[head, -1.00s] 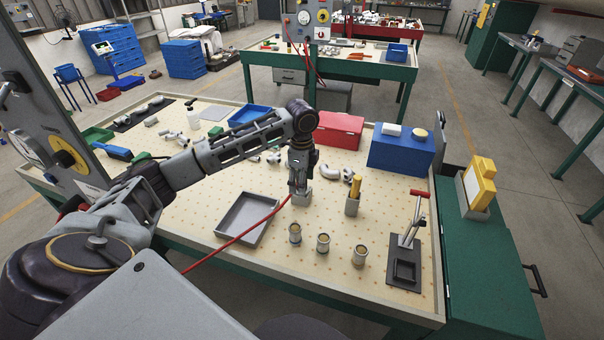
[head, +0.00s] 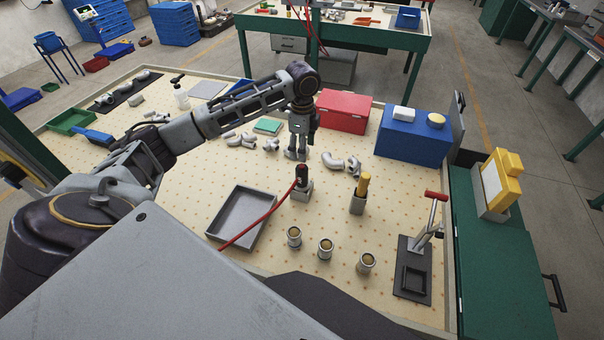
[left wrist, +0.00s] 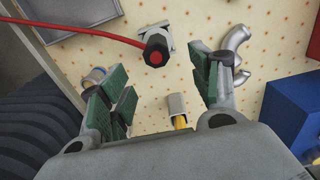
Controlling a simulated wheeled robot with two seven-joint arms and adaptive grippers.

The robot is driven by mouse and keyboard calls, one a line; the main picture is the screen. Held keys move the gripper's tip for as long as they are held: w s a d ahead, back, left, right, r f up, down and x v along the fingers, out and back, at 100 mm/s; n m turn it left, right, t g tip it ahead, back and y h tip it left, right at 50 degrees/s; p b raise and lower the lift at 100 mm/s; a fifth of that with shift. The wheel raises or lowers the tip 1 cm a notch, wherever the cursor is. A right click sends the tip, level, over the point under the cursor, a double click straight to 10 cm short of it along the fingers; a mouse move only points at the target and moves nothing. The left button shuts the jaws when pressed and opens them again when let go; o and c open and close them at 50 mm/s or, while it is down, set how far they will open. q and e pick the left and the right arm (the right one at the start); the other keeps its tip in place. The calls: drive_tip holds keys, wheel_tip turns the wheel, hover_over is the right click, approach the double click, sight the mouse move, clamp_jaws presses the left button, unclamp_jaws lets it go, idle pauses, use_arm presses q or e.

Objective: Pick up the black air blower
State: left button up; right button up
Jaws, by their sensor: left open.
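The black air blower (head: 302,176) stands upright in a small grey holder (head: 302,192) on the pegboard-patterned table, with a red hose running from it toward the lower left. In the left wrist view the blower (left wrist: 155,50) shows its dark body and red round end, beyond and between the fingers. My left gripper (head: 296,155) is above the table, behind the blower in the head view, and apart from it. In the left wrist view the left gripper (left wrist: 165,95) is open and empty, with green finger pads. My right gripper is not in view.
A grey tray (head: 211,229) lies left of the blower, and a grey holder with a yellow-handled tool (head: 362,187) stands to its right. Several metal cups (head: 294,238) stand in front. Pipe elbows (head: 345,163), a red box (head: 344,112) and a blue box (head: 412,140) lie behind.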

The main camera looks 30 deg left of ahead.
sight(302, 167)
use_arm(q)
drive_tip(key=shift+s+d+r, duration=0.1)
drive_tip(key=shift+s+r, duration=0.05)
wheel_tip(302, 167, down, 8)
drive_tip(key=shift+f, duration=0.4)
idle(0.4)
drive_tip(key=shift+f, duration=0.15)
drive_tip(key=shift+s+f+p, duration=0.15)
drive_tip(key=shift+f+p, duration=0.4)
drive_tip(key=shift+f, duration=1.9)
